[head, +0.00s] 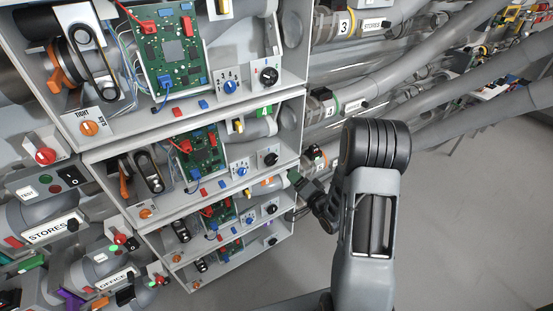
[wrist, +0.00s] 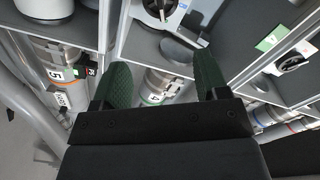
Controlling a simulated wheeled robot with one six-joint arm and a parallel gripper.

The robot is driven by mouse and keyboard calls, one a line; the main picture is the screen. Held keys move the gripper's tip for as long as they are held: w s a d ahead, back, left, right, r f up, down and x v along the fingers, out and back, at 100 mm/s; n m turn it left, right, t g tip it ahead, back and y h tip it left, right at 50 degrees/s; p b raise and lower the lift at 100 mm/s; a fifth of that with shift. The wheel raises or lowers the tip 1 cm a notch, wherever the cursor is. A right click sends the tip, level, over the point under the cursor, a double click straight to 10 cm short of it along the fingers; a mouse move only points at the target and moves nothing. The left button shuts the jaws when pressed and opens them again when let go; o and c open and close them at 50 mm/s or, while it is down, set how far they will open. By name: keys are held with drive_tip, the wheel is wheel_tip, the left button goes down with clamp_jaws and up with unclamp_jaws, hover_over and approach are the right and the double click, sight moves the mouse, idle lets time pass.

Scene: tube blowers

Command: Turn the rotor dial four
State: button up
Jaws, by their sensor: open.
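My gripper (wrist: 162,80) is open and empty in the wrist view, with green pads on its fingers. Beyond the fingers is a tube (wrist: 160,85) with a label that reads 4. A black knob on a pale dial plate (wrist: 158,10) is at the top of the wrist view. Another black dial (wrist: 292,62) is at the right edge, apart from the fingers. In the head view my gripper (head: 302,186) is beside the stacked units, partly hidden by my arm. Black dials show on the upper unit (head: 268,75) and the second unit (head: 270,158). I cannot tell which is rotor dial four.
Grey shelf walls (wrist: 112,25) stand close around the fingers. A tube labelled 5 (wrist: 57,60) is at the left in the wrist view. Thick grey pipes (head: 430,95) run at the right in the head view. Open floor (head: 470,230) is at lower right.

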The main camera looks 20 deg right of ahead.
sight(276, 157)
drive_tip(key=p+x, duration=0.2)
drive_tip(key=x, duration=1.1)
drive_tip(key=shift+w+a, duration=0.1)
drive_tip(key=shift+w, duration=0.2)
drive_tip(key=c, duration=0.6)
drive_tip(key=shift+c, duration=0.2)
